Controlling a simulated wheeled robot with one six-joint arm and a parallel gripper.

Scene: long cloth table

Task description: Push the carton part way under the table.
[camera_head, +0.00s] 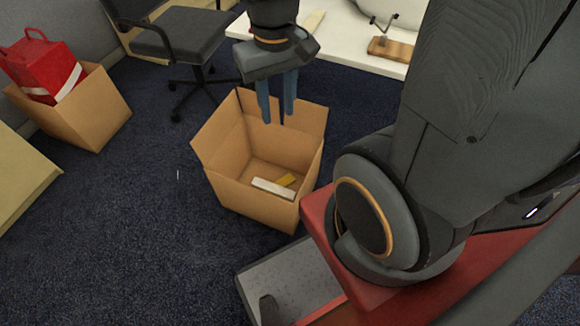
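The open brown carton (240,200) stands upright on the dark carpet near the middle of the view. A whitish block (272,188) and a small yellow piece (286,180) lie on its bottom. My gripper (276,118) points down with its blue fingers apart and nothing between them. It appears over the carton's far part; I cannot tell whether the fingertips are inside the carton or touch its far wall. The white cloth-covered table (335,45) is behind and to the right, its near edge beyond the carton in the picture.
A black swivel chair (180,45) stands behind the carton to the left. Another carton (95,110) with a red bag (42,65) is at the far left. A wooden item (390,48) is on the table. Carpet is clear left of the carton.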

